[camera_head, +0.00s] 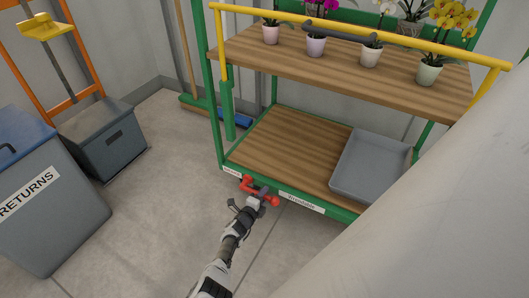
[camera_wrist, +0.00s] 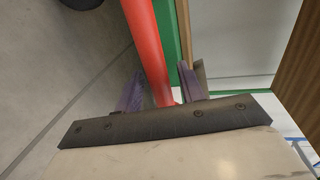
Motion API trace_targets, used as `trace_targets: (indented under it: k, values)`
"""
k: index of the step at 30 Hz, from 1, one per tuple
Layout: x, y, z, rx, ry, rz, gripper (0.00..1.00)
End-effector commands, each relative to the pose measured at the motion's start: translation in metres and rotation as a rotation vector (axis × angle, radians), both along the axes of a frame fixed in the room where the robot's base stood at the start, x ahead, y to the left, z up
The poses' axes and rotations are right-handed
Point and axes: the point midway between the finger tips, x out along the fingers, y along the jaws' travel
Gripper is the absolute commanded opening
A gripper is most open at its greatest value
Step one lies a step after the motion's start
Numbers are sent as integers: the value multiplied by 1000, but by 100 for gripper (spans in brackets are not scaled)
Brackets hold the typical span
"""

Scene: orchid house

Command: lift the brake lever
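The brake lever (camera_head: 247,184) is a red bar low on the front edge of the green-framed cart, with red ends to left and right. My gripper (camera_head: 258,197) is at the lever, over its right part in the head view. In the wrist view, a red bar (camera_wrist: 147,45) of the lever runs down between my two purple-grey fingers (camera_wrist: 160,90). The fingers look spread, with a narrow gap on the right side of the bar. Contact on the left side cannot be told. My gripper hides part of the lever in the head view.
The cart has a wooden lower deck (camera_head: 275,143) holding a grey tray (camera_head: 368,165), and an upper shelf (camera_head: 290,58) with potted orchids. A yellow rail (camera_head: 360,36) crosses above. Floor between is clear.

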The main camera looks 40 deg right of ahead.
Motion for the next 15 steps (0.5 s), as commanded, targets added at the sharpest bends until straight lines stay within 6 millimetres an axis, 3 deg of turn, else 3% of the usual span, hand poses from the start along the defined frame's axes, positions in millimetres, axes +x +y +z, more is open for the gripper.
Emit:
trace_targets:
  k: [4,12,15]
  values:
    - [0,0,0,0,0,0,37]
    - [0,0,0,0,0,0,2]
    - [0,0,0,0,0,0,0]
